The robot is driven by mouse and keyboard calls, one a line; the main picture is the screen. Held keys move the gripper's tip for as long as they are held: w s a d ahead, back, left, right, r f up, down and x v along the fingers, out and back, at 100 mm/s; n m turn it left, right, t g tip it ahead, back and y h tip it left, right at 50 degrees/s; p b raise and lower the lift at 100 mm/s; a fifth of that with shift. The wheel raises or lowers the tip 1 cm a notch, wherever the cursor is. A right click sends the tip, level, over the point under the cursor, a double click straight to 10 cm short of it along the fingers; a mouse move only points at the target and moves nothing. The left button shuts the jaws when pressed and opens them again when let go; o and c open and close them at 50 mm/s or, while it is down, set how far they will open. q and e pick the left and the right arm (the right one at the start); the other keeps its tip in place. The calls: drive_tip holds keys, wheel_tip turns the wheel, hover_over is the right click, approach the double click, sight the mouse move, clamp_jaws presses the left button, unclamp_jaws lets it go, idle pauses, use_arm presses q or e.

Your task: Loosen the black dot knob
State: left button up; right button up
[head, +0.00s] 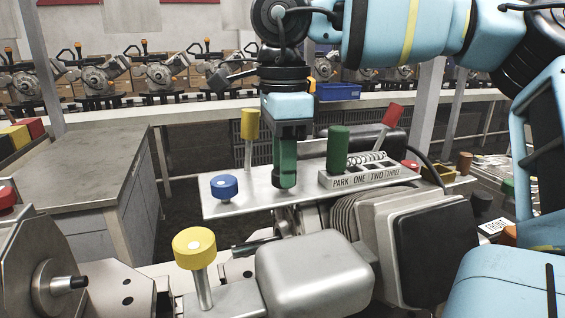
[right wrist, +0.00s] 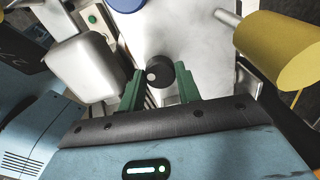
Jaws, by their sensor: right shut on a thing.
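The black dot knob (right wrist: 158,73) is a small black round knob with a pale dot on its face, seen in the right wrist view. It sits on the pale metal plate (head: 236,206), between the green fingertips of my right gripper (right wrist: 160,82). The gripper is shut on the knob. My left gripper is not in view.
A blue knob (head: 223,187) and a yellow handle (head: 250,124) stand left of the gripper. A yellow knob (head: 194,248) stands in front.

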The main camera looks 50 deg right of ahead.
drive_tip(key=n, duration=0.4)
idle(0.7)
drive_tip(key=o, duration=1)
drive_tip(key=shift+c, duration=0.2)
drive_tip(key=shift+r, duration=0.1)
wheel_tip(320, 180, up, 8)
drive_tip(key=shift+f, duration=0.15)
